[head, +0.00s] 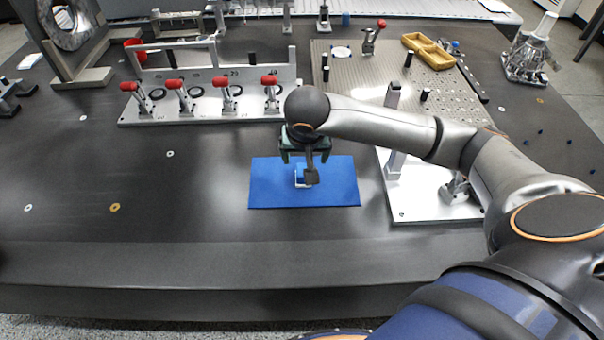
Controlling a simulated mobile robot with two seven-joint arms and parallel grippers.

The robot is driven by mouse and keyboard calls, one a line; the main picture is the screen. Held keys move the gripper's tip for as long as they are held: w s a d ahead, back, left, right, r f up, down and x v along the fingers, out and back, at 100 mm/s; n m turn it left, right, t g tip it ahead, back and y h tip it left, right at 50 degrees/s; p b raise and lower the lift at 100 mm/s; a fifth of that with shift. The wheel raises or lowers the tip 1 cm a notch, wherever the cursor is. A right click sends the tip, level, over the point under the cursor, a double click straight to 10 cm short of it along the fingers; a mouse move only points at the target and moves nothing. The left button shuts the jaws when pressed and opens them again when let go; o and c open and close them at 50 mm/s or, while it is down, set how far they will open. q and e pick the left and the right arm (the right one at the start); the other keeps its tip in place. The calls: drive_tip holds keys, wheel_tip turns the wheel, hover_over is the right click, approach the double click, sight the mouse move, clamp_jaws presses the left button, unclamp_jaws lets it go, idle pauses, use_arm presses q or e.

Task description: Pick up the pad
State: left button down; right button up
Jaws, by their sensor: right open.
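A flat blue rectangular pad (268,187) lies on the dark table in the middle of the head view. A small white and blue piece (301,182) sits on it, partly hidden by my right gripper. My right gripper (306,164) is open and points down over the pad, above or around the small piece. I cannot tell whether it touches the piece. My left gripper is not in view.
A fixture with several red-handled clamps (205,107) stands behind the pad. A white plate with posts (420,207) is to the right. A perforated plate (380,75) bears a yellow tray (428,50). The table's front left is clear.

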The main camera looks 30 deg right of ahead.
sight(299, 179)
drive_tip(key=x, duration=0.9)
drive_tip(key=shift+w+a+f, duration=0.1)
drive_tip(key=shift+a+f, duration=0.1)
drive_tip(key=shift+f, duration=0.1)
clamp_jaws()
idle(0.3)
